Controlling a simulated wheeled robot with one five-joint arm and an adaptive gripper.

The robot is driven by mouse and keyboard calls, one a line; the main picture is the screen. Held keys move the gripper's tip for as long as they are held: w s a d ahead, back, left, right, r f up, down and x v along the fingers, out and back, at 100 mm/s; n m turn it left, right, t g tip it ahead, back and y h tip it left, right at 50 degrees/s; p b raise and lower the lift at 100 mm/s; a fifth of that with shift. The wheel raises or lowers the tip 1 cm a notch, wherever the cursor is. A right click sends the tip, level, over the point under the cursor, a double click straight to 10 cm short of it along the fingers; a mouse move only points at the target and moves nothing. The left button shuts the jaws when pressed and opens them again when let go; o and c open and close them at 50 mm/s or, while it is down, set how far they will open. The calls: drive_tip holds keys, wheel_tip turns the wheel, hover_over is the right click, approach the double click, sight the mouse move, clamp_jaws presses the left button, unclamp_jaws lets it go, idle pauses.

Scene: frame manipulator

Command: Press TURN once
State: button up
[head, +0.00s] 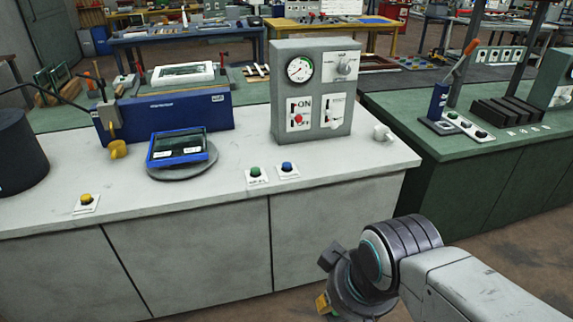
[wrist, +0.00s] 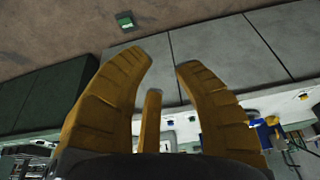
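Three push buttons on small white plates sit on the light bench: a yellow one (head: 86,199) at the front left, a green one (head: 256,172) and a blue one (head: 287,168) near the middle. Their labels are too small to read, so I cannot tell which is TURN. A blue frame (head: 178,148) rests on a round grey turntable (head: 182,172). My gripper (head: 323,303) is low in front of the bench, away from the buttons, mostly hidden by my wrist. In the wrist view its yellow fingers (wrist: 165,66) are spread apart with nothing between them.
A grey control box (head: 312,95) with a gauge and switches stands behind the green and blue buttons. A blue machine (head: 178,112) stands behind the turntable. A dark cylinder (head: 18,152) is at far left. A green bench (head: 450,170) stands right. The bench front between the buttons is clear.

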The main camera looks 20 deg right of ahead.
clamp_jaws()
idle(1.1)
